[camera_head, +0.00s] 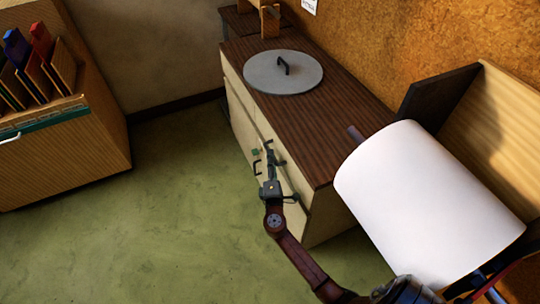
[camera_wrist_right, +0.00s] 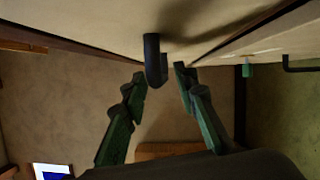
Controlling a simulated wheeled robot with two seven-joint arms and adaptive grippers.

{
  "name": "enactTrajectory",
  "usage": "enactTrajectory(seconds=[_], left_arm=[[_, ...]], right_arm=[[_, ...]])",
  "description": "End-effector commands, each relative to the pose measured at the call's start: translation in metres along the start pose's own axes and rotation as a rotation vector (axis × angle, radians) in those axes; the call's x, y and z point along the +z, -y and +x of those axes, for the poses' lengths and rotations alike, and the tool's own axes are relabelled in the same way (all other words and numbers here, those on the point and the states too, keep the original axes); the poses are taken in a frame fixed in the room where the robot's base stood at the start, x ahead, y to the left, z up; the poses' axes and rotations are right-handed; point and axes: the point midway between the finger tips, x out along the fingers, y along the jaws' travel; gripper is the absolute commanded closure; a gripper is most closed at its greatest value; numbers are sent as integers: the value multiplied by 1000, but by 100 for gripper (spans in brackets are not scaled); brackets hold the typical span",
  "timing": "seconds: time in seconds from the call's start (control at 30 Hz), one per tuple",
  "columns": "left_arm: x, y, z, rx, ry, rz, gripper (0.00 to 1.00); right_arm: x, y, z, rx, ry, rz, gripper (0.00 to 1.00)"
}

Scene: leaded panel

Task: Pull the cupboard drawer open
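The cupboard (camera_head: 295,205) has a dark wood top, a cream front and dark bar handles. Its front runs along the right side of the floor. My right gripper (camera_head: 268,158) is at this front, among the handles. In the right wrist view my right gripper (camera_wrist_right: 160,76) is open, with its two green-black fingers apart. A dark handle (camera_wrist_right: 154,60) stands out from the cream front between the fingertips, with a gap visible on its right side. I cannot tell whether the left finger touches it. No drawer looks clearly pulled out. My left gripper is not in view.
A round grey lid (camera_head: 284,73) lies on the cupboard top. A large white roll (camera_head: 430,200) in a wooden stand is at the right. A wooden rack with coloured folders (camera_head: 40,150) stands at the left. The green floor (camera_head: 160,215) between is clear.

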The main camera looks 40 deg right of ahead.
Motion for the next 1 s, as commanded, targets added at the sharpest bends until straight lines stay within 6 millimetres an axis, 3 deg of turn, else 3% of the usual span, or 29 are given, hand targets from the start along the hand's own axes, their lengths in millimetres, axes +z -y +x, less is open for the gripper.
enactTrajectory(seconds=[0.2, 0.5, 0.9, 1.0], left_arm=[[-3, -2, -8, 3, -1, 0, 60], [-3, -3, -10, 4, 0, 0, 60], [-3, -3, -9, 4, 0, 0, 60], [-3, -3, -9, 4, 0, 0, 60]], right_arm=[[-1, 1, 20, -1, -2, -1, 73], [-1, 0, 22, -1, -2, 0, 73], [-1, 1, 21, -1, -2, 0, 100], [-1, 1, 21, -2, -2, 0, 100]])
